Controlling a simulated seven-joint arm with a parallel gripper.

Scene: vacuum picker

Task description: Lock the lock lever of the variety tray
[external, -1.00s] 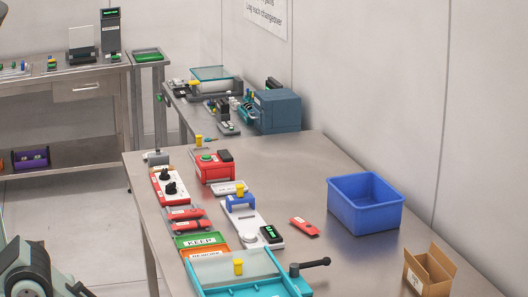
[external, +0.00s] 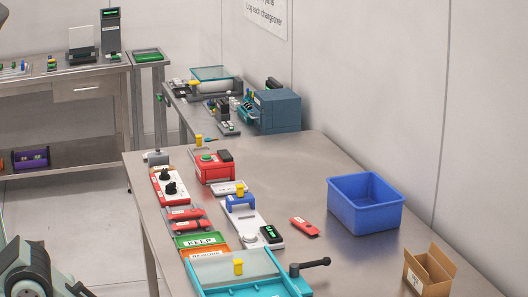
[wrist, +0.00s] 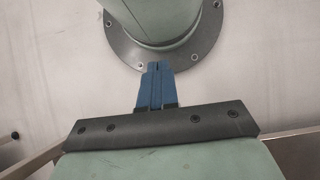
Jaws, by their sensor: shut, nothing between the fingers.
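A turquoise tray (external: 243,284) with a clear lid sits at the near edge of the steel table, partly cut off by the bottom of the external view. A yellow knob (external: 238,267) stands on its lid. A black lever (external: 312,264) with a round end sticks out to the right from a turquoise block at the tray's right side. My gripper (wrist: 158,68) shows in the wrist view with its blue fingers together and empty, facing my own arm's round flange. In the external view only a part of my arm shows at the lower left, far from the lever.
The steel table (external: 300,160) also holds a blue bin (external: 366,204), a cardboard box (external: 428,272), a red piece (external: 304,227), a white device with a display (external: 250,226), red units and KEEP (external: 200,241) and orange trays.

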